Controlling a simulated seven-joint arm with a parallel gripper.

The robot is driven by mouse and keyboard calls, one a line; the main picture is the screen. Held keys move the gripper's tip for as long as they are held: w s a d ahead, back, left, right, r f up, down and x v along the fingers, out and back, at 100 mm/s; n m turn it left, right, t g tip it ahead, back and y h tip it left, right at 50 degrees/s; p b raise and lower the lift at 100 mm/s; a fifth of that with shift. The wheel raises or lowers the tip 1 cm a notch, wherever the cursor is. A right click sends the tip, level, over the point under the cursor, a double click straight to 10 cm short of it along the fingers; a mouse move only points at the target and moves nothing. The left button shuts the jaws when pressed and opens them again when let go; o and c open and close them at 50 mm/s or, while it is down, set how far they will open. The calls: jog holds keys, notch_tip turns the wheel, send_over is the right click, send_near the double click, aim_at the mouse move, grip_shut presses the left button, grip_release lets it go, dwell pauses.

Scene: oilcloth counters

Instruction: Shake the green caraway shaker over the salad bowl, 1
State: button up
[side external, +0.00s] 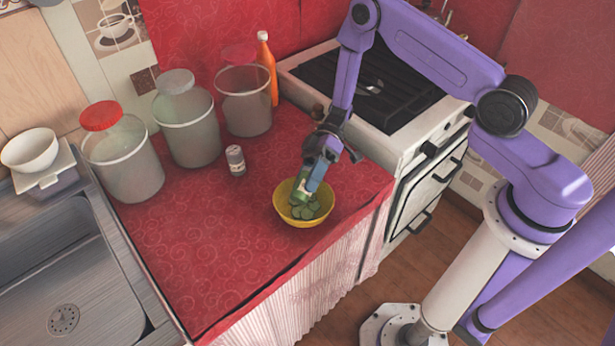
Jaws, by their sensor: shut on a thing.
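My gripper (312,182) is shut on the green caraway shaker (300,192) and holds it over the yellow salad bowl (287,213). The shaker is small in view and partly covered by the fingers, so its exact tilt is hard to tell. The bowl stands on the red oilcloth counter (215,268) near its front edge and holds green pieces of salad (307,212). I cannot tell whether the shaker touches the salad.
A grey-white shaker (236,161) stands left of the bowl. Several large jars (122,165) and an orange bottle (267,70) line the back. A stove (400,120) is at the right, a sink (60,260) at the left. The counter's front left is clear.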

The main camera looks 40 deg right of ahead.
jog(key=shift+f+t+h, duration=0.1)
jog(key=shift+t+h, duration=0.3)
jog(key=shift+h, duration=0.5)
jog(key=shift+w+d+r+t+h, duration=0.15)
jog(key=shift+r+t+h, duration=0.25)
jog(key=shift+r+h, duration=0.6)
jog(key=shift+d+r+t+h, duration=0.2)
jog(key=shift+r+t+h, duration=0.2)
jog(key=shift+r+h, duration=0.55)
jog(key=shift+w+d+r+t+h, duration=0.15)
jog(key=shift+r+t+h, duration=0.25)
jog(key=shift+r+h, duration=0.6)
jog(key=shift+r+h, duration=0.35)
jog(key=shift+h, duration=0.2)
jog(key=shift+r+t+h, duration=0.55)
jog(key=shift+r+h, duration=0.05)
jog(key=shift+h, duration=0.5)
jog(key=shift+r+t+h, duration=0.55)
jog(key=shift+h, duration=0.55)
jog(key=shift+d, duration=0.1)
